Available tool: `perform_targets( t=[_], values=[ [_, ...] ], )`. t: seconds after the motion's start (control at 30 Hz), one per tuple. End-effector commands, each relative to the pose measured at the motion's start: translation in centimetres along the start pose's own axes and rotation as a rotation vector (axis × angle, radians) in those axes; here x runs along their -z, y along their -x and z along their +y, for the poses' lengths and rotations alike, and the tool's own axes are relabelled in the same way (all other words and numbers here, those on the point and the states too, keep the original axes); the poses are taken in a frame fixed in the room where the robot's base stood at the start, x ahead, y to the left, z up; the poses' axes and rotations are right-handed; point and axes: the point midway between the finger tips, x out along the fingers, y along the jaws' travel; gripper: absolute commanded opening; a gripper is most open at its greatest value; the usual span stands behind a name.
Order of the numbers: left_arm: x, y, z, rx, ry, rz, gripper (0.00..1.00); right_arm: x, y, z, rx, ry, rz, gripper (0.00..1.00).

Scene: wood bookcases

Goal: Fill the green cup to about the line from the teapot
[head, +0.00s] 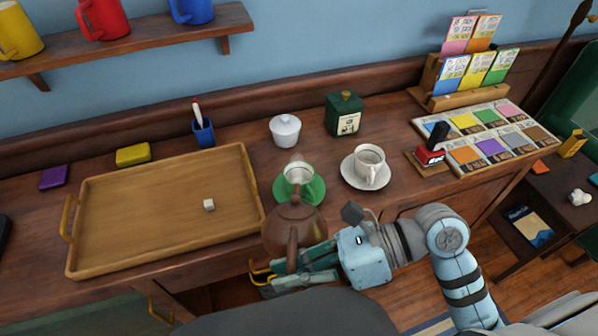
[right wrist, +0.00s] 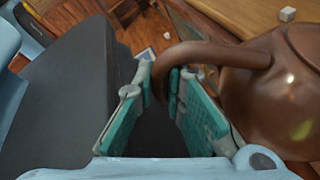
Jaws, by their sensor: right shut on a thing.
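The brown teapot (head: 295,217) is at the counter's front edge, just in front of the green cup (head: 299,179). The green cup stands upright on a green saucer (head: 313,196), with a pale interior and a faint wisp above it. The fill line and level cannot be made out. My right gripper (head: 276,272) is shut on the teapot's handle. In the right wrist view, the handle (right wrist: 200,54) passes between the fingers (right wrist: 166,84) and the teapot body (right wrist: 275,90) is at the right. The spout is hidden. My left gripper is out of view.
A white cup (head: 369,162) on a saucer stands right of the green cup. A wooden tray (head: 130,210) with a small white cube (head: 209,205) lies left.

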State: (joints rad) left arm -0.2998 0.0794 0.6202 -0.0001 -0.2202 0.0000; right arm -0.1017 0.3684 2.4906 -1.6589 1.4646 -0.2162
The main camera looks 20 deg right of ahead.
Motion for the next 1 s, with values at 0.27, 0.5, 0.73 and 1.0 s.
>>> perform_targets(
  t=[0.27,0.5,0.73,1.0],
  values=[
    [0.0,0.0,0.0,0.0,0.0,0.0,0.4,-0.7,0.4,-0.1,-0.008,-0.016,-0.001,0.0],
    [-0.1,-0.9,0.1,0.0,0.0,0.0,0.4,-1.0,0.4,-0.4,-0.017,-0.033,-0.003,0.0],
    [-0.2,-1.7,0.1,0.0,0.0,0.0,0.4,-1.5,0.7,-0.5,-0.023,-0.051,-0.005,0.0],
    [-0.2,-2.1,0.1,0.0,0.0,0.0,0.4,-1.9,0.7,-0.5,-0.03,-0.059,-0.005,0.0]
  ],
)
